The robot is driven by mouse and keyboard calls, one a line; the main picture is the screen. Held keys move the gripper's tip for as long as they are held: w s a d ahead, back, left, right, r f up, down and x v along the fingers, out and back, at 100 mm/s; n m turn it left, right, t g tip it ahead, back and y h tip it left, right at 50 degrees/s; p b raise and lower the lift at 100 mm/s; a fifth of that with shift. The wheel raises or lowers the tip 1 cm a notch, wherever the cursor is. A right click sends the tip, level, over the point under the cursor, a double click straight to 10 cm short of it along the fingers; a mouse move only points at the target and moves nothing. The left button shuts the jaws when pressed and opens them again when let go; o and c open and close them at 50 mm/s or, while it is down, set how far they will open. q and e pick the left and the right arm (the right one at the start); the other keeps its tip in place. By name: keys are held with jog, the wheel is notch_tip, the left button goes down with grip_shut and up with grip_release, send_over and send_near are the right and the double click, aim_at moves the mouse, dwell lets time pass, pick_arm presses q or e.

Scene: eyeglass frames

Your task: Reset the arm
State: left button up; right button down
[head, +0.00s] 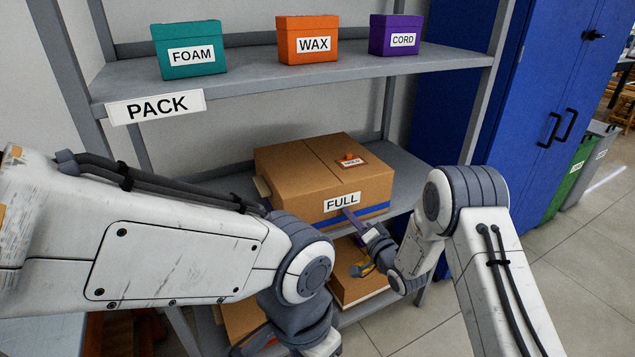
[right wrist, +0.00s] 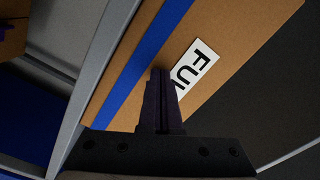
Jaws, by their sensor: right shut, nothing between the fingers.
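My right gripper (head: 350,216) is in front of the cardboard box (head: 285,165) marked FULL, on the middle shelf. Its fingers are together and empty, pointing at the box front near the white FULL label (head: 341,202) and blue stripe (head: 374,210). In the right wrist view the closed dark fingers (right wrist: 160,82) overlap the lower part of the label (right wrist: 194,68); I cannot tell whether they touch the box. My left arm crosses the lower left of the head view, and its fingertips are out of the picture.
The upper shelf (head: 285,68) holds teal FOAM (head: 189,72), orange WAX (head: 307,48) and purple CORD (head: 395,43) boxes. A small tag (head: 352,162) lies on the FULL box. Another box (head: 350,288) is below. A blue cabinet (head: 540,110) and bins stand right; floor is clear there.

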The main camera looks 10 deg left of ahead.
jog(key=shift+w, duration=0.1)
dwell(0.3)
jog(key=s+d+r+n+g+h, duration=0.1)
jog(key=s+d+g+h, duration=0.1)
jog(key=s+d+h, duration=0.35)
jog(key=s+d+r+n+g+h, duration=0.1)
jog(key=s+d+g+h, duration=0.15)
jog(key=d, duration=0.65)
jog(key=s+d+n+g+h, duration=0.1)
jog(key=s+d+g, duration=0.25)
jog(key=s, duration=0.75)
jog(key=s+d+n+g+h, duration=0.2)
jog(key=s+d+g, duration=0.15)
jog(key=s, duration=0.75)
jog(key=s+a+r+n+g+y, duration=0.1)
jog(key=s+a+r+n+g, duration=0.2)
jog(key=s+a, duration=0.4)
jog(key=s+a+r+n, duration=0.35)
jog(key=s+a, duration=0.25)
jog(key=a, duration=0.2)
notch_tip(320, 180, up, 16)
jog(key=p, duration=1.5)
jog(key=shift+s+d+f+p, duration=0.2)
jog(key=shift+s+d+p, duration=0.1)
jog(key=shift+p, duration=0.1)
